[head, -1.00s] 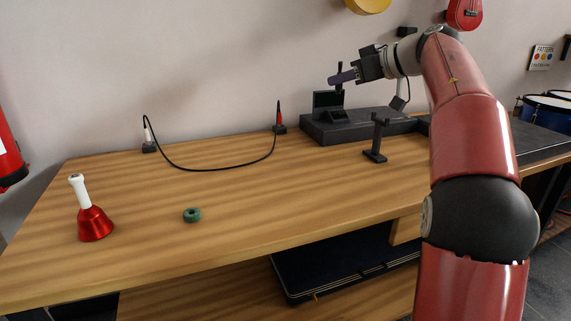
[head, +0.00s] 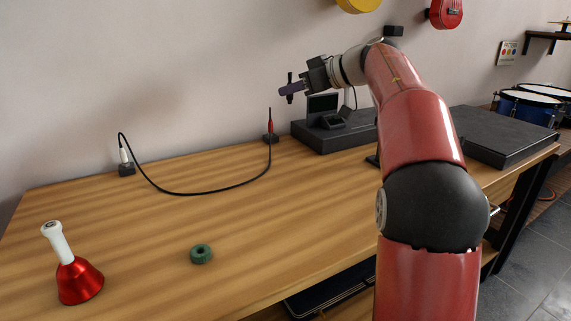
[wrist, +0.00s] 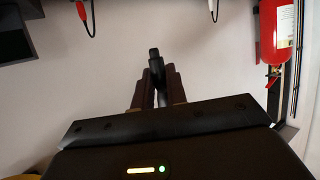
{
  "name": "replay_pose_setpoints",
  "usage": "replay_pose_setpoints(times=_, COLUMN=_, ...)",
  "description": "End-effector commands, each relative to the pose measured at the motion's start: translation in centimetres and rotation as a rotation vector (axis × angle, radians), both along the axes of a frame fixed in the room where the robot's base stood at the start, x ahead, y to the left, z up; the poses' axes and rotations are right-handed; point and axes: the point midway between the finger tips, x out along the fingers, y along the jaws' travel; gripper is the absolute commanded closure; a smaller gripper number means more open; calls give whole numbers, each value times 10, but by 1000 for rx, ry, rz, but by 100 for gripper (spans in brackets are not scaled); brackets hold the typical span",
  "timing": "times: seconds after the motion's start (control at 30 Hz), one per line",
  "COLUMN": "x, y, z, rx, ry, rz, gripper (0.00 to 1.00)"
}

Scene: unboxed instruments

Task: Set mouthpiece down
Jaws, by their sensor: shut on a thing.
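The mouthpiece (head: 290,77) is a small, slim black piece. It is gripped between the purple-brown fingers of my gripper (head: 291,89) and held in the air, above the back of the table. In the head view it stands roughly upright, its ends showing above and below the fingers. In the wrist view the mouthpiece (wrist: 154,60) pokes out between the fingertips of my gripper (wrist: 158,92), with the pale wall behind. Its middle is hidden by the fingers.
A wooden table (head: 160,222) holds a black platform (head: 342,136) with an upright holder, a cable (head: 190,194) between two plugs, a green ring (head: 201,254) and a red bell (head: 80,281). The middle of the table is clear. A fire extinguisher (wrist: 276,32) shows in the wrist view.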

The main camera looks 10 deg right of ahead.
Motion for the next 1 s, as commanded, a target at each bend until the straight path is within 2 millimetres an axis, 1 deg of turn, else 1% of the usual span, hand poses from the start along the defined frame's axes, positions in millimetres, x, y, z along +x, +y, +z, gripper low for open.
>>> replay_pose_setpoints(times=0.03, x=-1, y=0, z=-14, rx=4, ry=7, rz=0, gripper=100)
replay_pose_setpoints(times=0.2, x=-1, y=0, z=-65, rx=2, ry=5, rz=-1, gripper=100)
replay_pose_setpoints(times=0.3, x=-1, y=0, z=-92, rx=1, ry=4, rz=1, gripper=100)
replay_pose_setpoints(times=0.4, x=0, y=0, z=-112, rx=1, ry=3, rz=-1, gripper=100)
replay_pose_setpoints(times=0.5, x=0, y=0, z=-125, rx=0, ry=1, rz=0, gripper=100)
replay_pose_setpoints(times=0.67, x=0, y=0, z=-133, rx=-1, ry=-1, rz=0, gripper=100)
replay_pose_setpoints(times=0.73, x=0, y=0, z=-140, rx=0, ry=1, rz=0, gripper=100)
replay_pose_setpoints(times=0.9, x=0, y=0, z=-167, rx=1, ry=2, rz=0, gripper=100)
replay_pose_setpoints(times=1.0, x=0, y=0, z=-174, rx=-1, ry=1, rz=0, gripper=100)
